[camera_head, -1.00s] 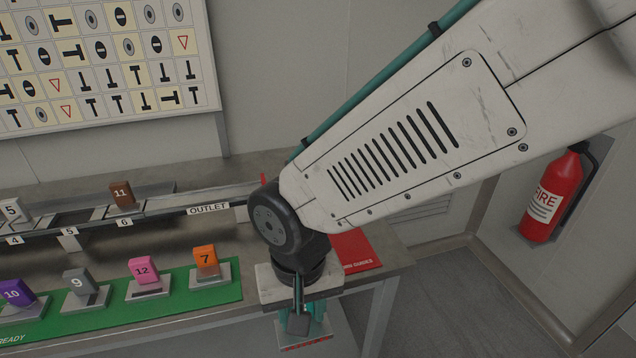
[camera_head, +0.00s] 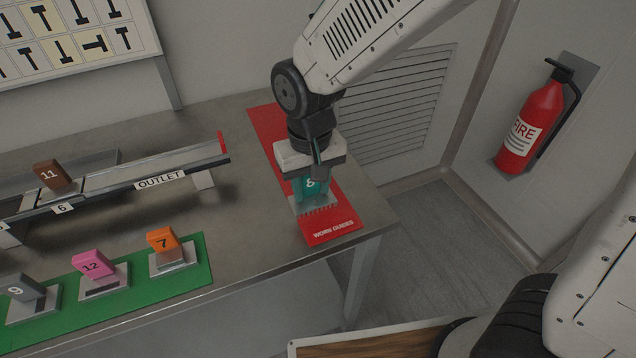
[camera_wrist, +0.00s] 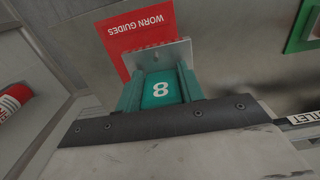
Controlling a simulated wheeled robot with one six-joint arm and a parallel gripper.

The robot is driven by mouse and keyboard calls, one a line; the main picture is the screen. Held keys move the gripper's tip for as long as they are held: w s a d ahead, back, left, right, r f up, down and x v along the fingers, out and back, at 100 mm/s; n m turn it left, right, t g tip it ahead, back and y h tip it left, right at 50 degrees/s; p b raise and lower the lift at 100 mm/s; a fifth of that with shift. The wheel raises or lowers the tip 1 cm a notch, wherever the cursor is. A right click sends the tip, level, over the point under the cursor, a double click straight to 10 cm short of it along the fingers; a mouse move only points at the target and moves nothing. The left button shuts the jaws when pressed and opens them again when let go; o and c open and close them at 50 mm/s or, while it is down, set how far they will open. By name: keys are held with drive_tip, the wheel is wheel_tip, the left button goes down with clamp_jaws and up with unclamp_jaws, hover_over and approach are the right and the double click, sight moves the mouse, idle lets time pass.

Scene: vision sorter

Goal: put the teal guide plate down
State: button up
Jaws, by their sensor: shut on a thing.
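The teal guide plate (camera_head: 309,188), marked 8, has a pale metal base with a toothed edge. It is upright over the red mat labelled WORN GUIDES (camera_head: 335,226) at the right end of the bench. My gripper (camera_head: 312,176) is above it, shut on its teal block. In the wrist view the teal block (camera_wrist: 161,88) sits between the fingers, with its base overlapping the red mat (camera_wrist: 135,32). I cannot tell whether the base touches the mat.
A rail labelled OUTLET (camera_head: 160,181) ends left of the mat. A green mat (camera_head: 195,275) holds several numbered guides, the orange 7 (camera_head: 163,240) nearest. The bench's front edge lies close to the red mat. A fire extinguisher (camera_head: 530,125) hangs on the right wall.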

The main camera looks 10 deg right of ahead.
drive_tip(key=w+d, duration=0.2)
drive_tip(key=shift+w+f, duration=0.2)
drive_tip(key=shift+w, duration=0.2)
drive_tip(key=shift+f, duration=1.75)
drive_tip(key=shift+f, duration=0.1)
drive_tip(key=o, duration=1.1)
wheel_tip(320, 180, up, 12)
drive_tip(key=shift+r, duration=0.15)
